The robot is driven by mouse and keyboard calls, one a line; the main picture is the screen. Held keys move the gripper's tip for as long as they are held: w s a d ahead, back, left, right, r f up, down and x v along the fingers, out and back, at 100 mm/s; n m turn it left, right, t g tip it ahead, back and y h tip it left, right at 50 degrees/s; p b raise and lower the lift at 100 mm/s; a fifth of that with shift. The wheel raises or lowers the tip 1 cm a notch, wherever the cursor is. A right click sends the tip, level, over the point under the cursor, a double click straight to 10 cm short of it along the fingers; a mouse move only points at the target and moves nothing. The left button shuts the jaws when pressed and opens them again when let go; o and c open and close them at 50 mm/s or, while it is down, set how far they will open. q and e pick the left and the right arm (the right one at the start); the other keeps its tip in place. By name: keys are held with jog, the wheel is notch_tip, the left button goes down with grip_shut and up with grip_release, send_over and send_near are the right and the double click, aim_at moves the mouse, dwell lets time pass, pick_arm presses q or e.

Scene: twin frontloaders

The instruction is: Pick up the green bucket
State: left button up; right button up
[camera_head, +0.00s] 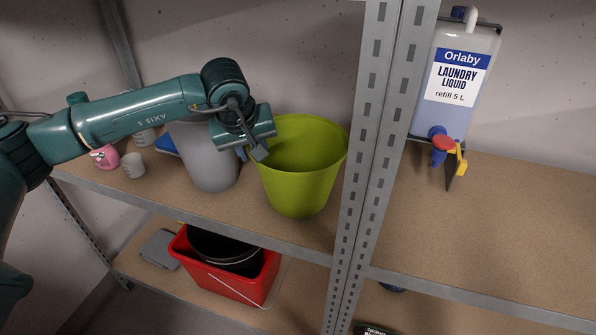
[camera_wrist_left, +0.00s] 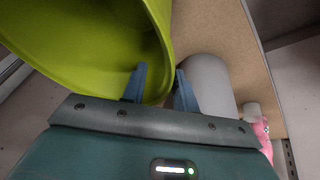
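The green bucket (camera_head: 300,185) stands upright on the upper shelf, left of the metal post, its open top facing up. My left gripper (camera_head: 252,152) is at the left side of its rim. In the left wrist view the green bucket (camera_wrist_left: 85,40) fills the upper left. The fingers of my left gripper (camera_wrist_left: 160,88) are apart, one over the bucket's inside and one outside, with the rim between them. I see a gap between the fingers; whether either touches the rim I cannot tell. My right gripper is not in view.
A grey bucket (camera_head: 208,165) stands close left of the green one. The metal post (camera_head: 372,150) is close on its right. A red bucket (camera_head: 235,283) is on the shelf below. A laundry liquid container (camera_head: 455,85) is right of the post, above mostly bare shelf (camera_head: 510,220).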

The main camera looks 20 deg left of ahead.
pick_arm(q)
grip_shut()
dwell(1.4)
